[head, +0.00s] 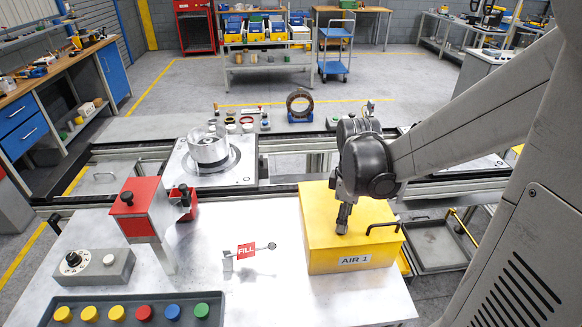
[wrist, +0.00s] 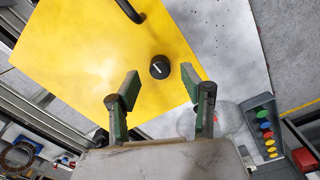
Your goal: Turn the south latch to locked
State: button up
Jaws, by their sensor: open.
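No part in view is labelled as the south latch. A yellow box (head: 320,262) marked AIR 1 stands at the right of the near bench; its top also fills much of the wrist view (wrist: 90,60). A round black knob (wrist: 159,67) with a white pointer line sits on the yellow top. My gripper (head: 342,226) points down over the box in the head view. In the wrist view my gripper (wrist: 161,84) is open and empty, the knob showing between and just beyond its fingertips. The knob is hidden behind the gripper in the head view.
A black handle (head: 383,227) rises from the box's right side. A red FILL tag (head: 246,250) on a small lever stands to its left. A red block (head: 135,208), a dial box (head: 92,270) and a tray of coloured buttons (head: 140,298) occupy the left. A pallet (head: 240,176) lies behind.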

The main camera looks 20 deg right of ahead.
jog(key=shift+f, duration=1.45)
grip_shut()
